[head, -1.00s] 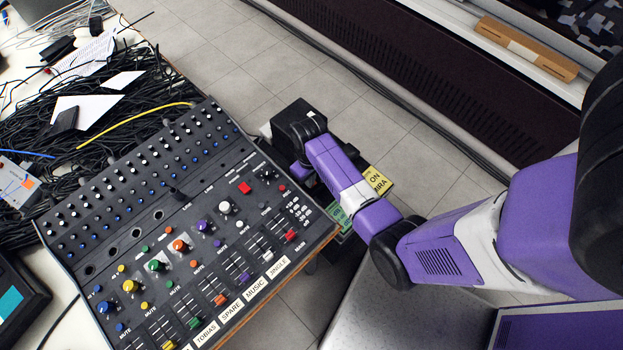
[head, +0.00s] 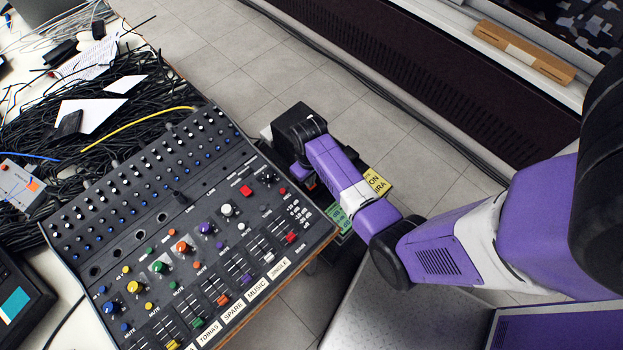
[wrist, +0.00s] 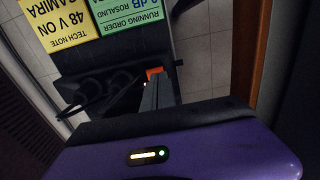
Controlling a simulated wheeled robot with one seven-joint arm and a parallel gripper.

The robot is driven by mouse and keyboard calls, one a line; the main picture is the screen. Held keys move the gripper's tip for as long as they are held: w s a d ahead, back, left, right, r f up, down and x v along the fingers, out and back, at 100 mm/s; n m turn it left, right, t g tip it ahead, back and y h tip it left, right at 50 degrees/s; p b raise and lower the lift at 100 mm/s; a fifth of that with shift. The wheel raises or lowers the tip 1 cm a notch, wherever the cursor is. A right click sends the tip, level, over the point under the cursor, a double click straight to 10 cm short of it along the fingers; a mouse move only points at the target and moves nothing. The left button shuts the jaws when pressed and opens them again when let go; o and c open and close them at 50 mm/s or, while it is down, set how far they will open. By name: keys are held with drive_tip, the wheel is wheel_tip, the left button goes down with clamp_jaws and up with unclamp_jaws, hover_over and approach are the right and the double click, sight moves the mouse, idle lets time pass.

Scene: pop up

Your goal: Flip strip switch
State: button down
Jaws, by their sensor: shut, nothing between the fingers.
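A small orange-red switch (wrist: 154,71) shows in the wrist view, on a dark strip whose outline is hard to make out. My gripper (wrist: 159,82) is shut and empty. Its grey fingertips point at the switch and overlap its lower edge in the picture; I cannot tell whether they touch it. In the head view my arm and wrist hide most of this spot beside the mixing console, and the fingertips do not show clearly.
Yellow (wrist: 65,22) and green (wrist: 130,12) notes lie just beyond the switch, with looped black cables (wrist: 92,92) to its left. The mixing console (head: 150,215) stands on the table at left. Grey tiled floor (head: 240,75) is open beyond.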

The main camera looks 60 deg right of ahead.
wheel_tip(320, 180, up, 5)
drive_tip(key=p, duration=0.4)
drive_tip(key=shift+f, duration=0.1)
idle(0.5)
drive_tip(key=shift+s, duration=0.15)
drive_tip(key=s+r+n+t+h+b, duration=0.25)
drive_tip(key=s+t, duration=0.25)
drive_tip(key=s, duration=0.4)
drive_tip(key=s+a+r+t, duration=0.3)
drive_tip(key=a+r, duration=0.3)
drive_tip(key=r, duration=0.3)
drive_tip(key=s+a+r+t+y+b, duration=0.1)
drive_tip(key=s+a+r+t, duration=0.2)
drive_tip(key=a+r, duration=0.3)
drive_tip(key=s+a+r+t+y, duration=0.1)
drive_tip(key=s+a+r+t, duration=0.2)
drive_tip(key=r, duration=1)
drive_tip(key=a+t, duration=0.1)
drive_tip(key=a, duration=0.2)
drive_tip(key=shift+s+a+r+n, duration=0.15)
drive_tip(key=shift+a+r+n, duration=0.2)
drive_tip(key=shift+a, duration=0.05)
